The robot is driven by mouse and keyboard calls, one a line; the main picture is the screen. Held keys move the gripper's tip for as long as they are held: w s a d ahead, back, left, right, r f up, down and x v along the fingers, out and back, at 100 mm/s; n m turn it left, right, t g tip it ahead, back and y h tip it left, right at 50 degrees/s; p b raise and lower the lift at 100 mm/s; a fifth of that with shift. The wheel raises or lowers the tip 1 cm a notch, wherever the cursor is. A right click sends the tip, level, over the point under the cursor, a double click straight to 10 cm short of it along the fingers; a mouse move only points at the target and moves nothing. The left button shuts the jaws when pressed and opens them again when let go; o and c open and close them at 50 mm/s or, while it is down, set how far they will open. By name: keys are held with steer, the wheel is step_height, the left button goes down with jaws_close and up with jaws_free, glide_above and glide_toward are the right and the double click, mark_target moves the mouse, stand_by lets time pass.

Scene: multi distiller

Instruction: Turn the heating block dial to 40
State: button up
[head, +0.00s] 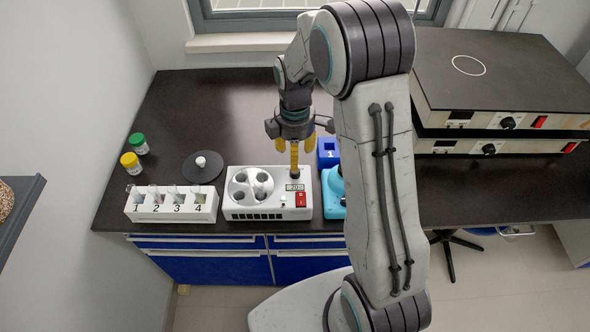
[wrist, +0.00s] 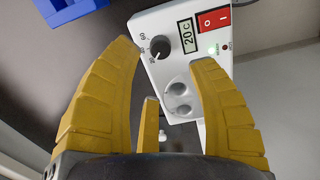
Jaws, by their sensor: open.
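The heating block (head: 238,209) is a white box on the dark bench, with a round well plate, a small display and a red switch. In the wrist view its black dial (wrist: 160,47) sits beside printed numbers, and the display (wrist: 187,36) reads 20C. My gripper (head: 294,158) has yellow fingers and points down above the right end of the block. In the wrist view my gripper (wrist: 165,75) is open and empty. The dial lies beyond the fingertips, between their lines, and looks untouched. In the head view a finger hides part of the dial area.
A numbered vial rack (head: 172,204) stands left of the block, with a black round lid (head: 203,167) behind it. Green (head: 139,143) and yellow (head: 130,161) capped jars stand far left. A blue box (head: 328,152) and a turquoise device (head: 333,193) stand close on the right.

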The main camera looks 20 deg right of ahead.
mark_target(295, 173)
steer(key=shift+f, duration=0.55)
steer(key=shift+f+p, duration=0.3)
steer(key=shift+f, duration=2.8)
jaws_close()
